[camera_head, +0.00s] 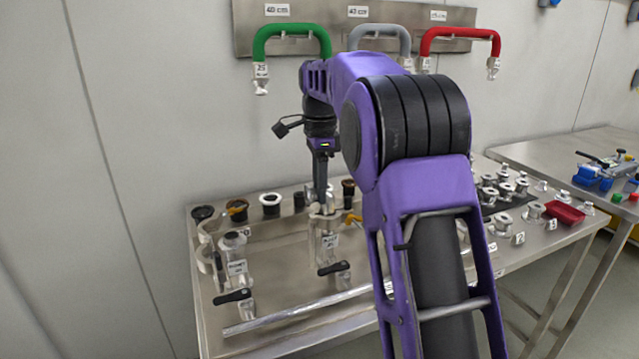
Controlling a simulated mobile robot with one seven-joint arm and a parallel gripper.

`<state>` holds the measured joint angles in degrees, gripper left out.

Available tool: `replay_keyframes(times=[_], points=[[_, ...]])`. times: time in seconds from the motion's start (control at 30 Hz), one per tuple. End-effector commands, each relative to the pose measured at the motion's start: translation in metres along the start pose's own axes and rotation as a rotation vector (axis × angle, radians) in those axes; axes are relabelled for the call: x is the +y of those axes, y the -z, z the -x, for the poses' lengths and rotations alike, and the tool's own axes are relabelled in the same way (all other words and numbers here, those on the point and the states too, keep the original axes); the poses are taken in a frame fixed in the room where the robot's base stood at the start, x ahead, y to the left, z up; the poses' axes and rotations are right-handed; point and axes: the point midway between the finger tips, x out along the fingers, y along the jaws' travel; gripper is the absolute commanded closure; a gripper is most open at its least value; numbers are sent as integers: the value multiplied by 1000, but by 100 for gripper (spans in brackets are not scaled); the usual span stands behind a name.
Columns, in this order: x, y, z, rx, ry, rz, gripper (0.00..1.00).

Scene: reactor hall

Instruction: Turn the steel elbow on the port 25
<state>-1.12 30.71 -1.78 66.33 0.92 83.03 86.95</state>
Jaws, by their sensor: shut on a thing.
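My gripper (320,204) points straight down over the steel table, left of the picture's middle. Its narrow fingers are shut on a steel fitting, which I take to be the steel elbow (327,214). The elbow sits at the top of an upright steel port (328,256) with a small white label, too small to read surely. The fingers and my arm hide part of the elbow, so its exact facing cannot be told. A similar steel port (237,262) with a label and a curved pipe beside it stands to the left.
Black-rimmed fittings (271,204) line the back. Green (290,30), grey and red hoses hang on the wall. A red tray (566,212) and several steel parts are at right.

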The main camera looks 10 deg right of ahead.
Motion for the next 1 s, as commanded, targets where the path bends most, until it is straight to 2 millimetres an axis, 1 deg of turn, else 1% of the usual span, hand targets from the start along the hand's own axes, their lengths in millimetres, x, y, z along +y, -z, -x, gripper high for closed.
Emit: replay_keyframes(times=[0.1, 0.37, 0.6, 0.67, 0.93, 1.0], points=[[1, 0, 0, 1, 1, 44, 100], [1, 0, 0, 1, 1, 53, 100], [5, 1, 2, 1, 0, 247, 100], [5, 1, 1, 1, 1, 275, 100], [5, 1, 0, 1, 1, 287, 100], [6, 2, 1, 1, 1, 313, 100]])
